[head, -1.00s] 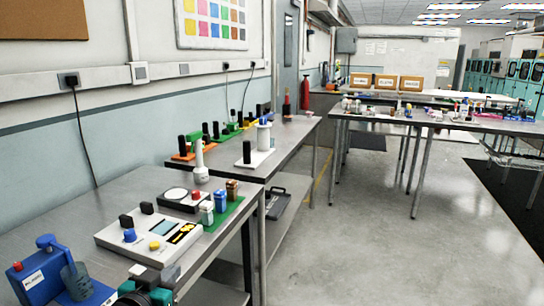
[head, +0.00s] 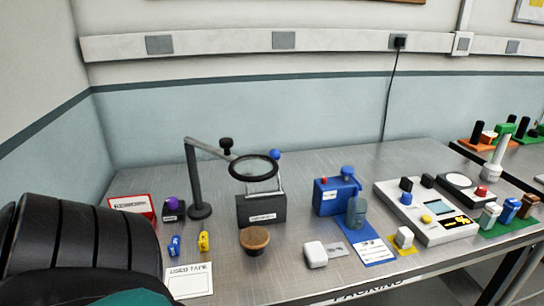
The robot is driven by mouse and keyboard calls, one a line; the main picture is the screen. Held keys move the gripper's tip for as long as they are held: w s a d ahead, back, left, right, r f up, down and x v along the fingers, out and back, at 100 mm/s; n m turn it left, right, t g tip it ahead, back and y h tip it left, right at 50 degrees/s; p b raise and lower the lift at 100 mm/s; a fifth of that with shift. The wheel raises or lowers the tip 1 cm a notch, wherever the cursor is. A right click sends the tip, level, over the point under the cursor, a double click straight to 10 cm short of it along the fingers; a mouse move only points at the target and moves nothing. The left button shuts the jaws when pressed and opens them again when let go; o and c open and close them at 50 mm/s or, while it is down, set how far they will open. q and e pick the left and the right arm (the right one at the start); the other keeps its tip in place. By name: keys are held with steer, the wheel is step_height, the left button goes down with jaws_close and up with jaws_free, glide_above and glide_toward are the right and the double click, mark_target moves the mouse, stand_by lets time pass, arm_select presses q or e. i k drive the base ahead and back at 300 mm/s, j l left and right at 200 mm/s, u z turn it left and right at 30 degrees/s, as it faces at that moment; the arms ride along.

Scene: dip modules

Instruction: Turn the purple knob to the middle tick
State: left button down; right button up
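The purple knob (head: 172,203) sits on top of a small dark box (head: 174,216) with a pale label. The box stands on the left part of the metal bench (head: 330,170), between a red-and-white box and a grey lamp post. The knob is small here; its pointer and any tick marks cannot be made out. Neither of my grippers can be seen in the head view.
The magnifier lamp's post (head: 196,185) stands close right of the knob, its arm reaching right. A red-and-white box (head: 131,206) is close left. Blue (head: 174,245) and yellow (head: 204,241) pieces lie in front. A large black ribbed shape (head: 75,245) fills the lower left.

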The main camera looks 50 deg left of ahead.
mark_target(172, 203)
steer(key=u, duration=2.45)
steer(key=l, duration=0.5)
steer(key=k+l+u, duration=0.1)
steer(key=l, duration=0.4)
